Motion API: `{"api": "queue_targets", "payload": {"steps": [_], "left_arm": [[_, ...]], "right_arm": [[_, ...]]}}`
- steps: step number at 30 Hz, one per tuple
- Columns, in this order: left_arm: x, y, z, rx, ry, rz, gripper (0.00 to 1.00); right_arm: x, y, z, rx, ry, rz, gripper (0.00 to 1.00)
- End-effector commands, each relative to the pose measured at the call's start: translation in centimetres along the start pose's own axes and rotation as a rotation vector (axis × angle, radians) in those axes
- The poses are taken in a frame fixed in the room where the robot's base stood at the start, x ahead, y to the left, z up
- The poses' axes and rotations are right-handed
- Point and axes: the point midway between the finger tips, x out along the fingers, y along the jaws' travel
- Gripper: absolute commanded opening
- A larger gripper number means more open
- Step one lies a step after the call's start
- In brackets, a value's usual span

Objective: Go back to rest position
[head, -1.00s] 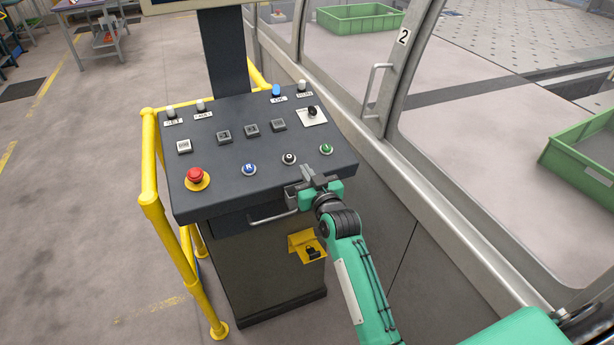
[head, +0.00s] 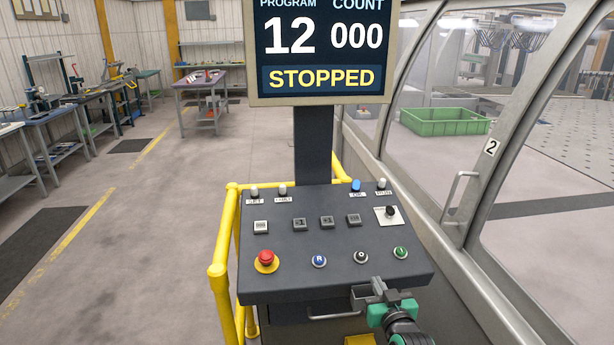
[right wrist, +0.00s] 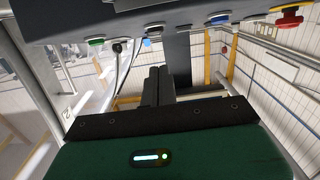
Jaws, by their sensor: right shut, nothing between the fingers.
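My right gripper (head: 372,293) is at the front edge of the dark control console (head: 290,222), near its right corner and below the black and green buttons. It is shut and empty. The green button (head: 400,252) and black button (head: 360,257) stand apart from the fingers. My left gripper does not show in any view.
A screen (head: 320,50) above the console reads program 12, count 000, STOPPED. A yellow rail (head: 222,290) runs along the console's left side. A glazed machine enclosure with a door handle (head: 460,200) stands at right.

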Motion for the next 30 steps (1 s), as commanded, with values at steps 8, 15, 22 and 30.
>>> {"api": "queue_targets", "payload": {"steps": [8,15,22,30], "left_arm": [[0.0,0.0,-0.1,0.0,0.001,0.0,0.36],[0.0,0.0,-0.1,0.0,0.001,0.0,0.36],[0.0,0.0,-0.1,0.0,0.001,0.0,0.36],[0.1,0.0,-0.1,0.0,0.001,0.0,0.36]], "right_arm": [[-12.3,-1.8,9.6,-0.048,-0.461,-0.077,0.0],[-23.8,-2.5,14.0,-0.074,-0.815,-0.094,0.0],[-31.1,-2.6,15.2,-0.087,-1.021,-0.089,0.0],[-36.8,-2.5,16.2,-0.097,-1.192,-0.077,0.0]]}}
